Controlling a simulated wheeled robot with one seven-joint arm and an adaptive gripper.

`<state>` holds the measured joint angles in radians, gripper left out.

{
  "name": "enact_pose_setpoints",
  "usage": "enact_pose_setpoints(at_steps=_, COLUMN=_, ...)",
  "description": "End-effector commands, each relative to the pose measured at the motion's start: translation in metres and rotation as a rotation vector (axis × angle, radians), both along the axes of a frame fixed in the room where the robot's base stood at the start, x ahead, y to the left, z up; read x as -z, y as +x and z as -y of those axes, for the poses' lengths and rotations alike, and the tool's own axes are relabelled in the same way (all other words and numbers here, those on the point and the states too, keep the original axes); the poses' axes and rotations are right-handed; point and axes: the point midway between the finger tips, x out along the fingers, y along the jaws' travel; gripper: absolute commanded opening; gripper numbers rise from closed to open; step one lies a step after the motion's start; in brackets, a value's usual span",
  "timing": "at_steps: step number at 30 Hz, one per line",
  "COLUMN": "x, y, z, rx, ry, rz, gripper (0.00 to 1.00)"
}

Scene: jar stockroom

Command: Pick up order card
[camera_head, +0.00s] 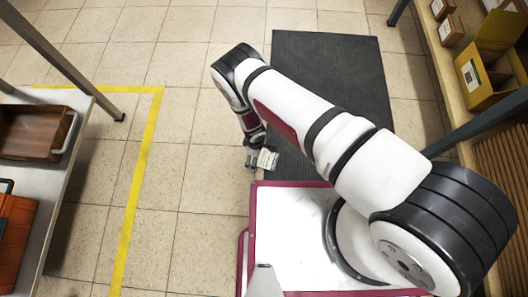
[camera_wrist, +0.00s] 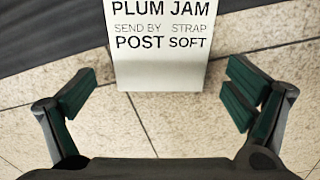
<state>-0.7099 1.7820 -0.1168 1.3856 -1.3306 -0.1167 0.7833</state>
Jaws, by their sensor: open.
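The order card (camera_wrist: 160,50) is white with dark print reading "PLUM JAM", "SEND BY", "POST", "STRAP" and "SOFT". In the wrist view it stands at the top middle, its upper part cut off by the frame. In the head view my gripper (camera_head: 252,149) hangs low beside the small pale card (camera_head: 267,159). I cannot tell what the card rests on.
A dark mat (camera_head: 330,60) lies on the tiled floor. A yellow floor line (camera_head: 140,185) runs at left, next to a table with a brown tray (camera_head: 32,133) and an orange box (camera_head: 15,245). At right a wooden shelf (camera_head: 450,75) holds a yellow box (camera_head: 485,75).

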Motion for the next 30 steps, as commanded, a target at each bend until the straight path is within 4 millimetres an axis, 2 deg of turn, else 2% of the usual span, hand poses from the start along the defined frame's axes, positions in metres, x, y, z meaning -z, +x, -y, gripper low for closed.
enact_pose_setpoints(at_steps=14, x=0.0014, y=-0.0003, z=0.0, rx=0.0, ry=0.0, rz=-0.001, gripper=0.97)
enact_pose_setpoints(at_steps=19, x=0.0015, y=-0.0003, z=0.0, rx=0.0, ry=0.0, rz=-0.001, gripper=0.59)
enact_pose_setpoints(at_steps=23, x=0.0016, y=-0.0003, z=0.0001, rx=0.0, ry=0.0, rz=-0.001, gripper=0.58)
enact_pose_setpoints(at_steps=24, x=0.0017, y=-0.0003, z=0.0001, rx=0.0, ry=0.0, rz=-0.001, gripper=0.55)
enact_pose_setpoints(at_steps=30, x=0.0018, y=-0.0005, z=0.0003, rx=0.0, ry=0.0, rz=-0.001, gripper=0.55)
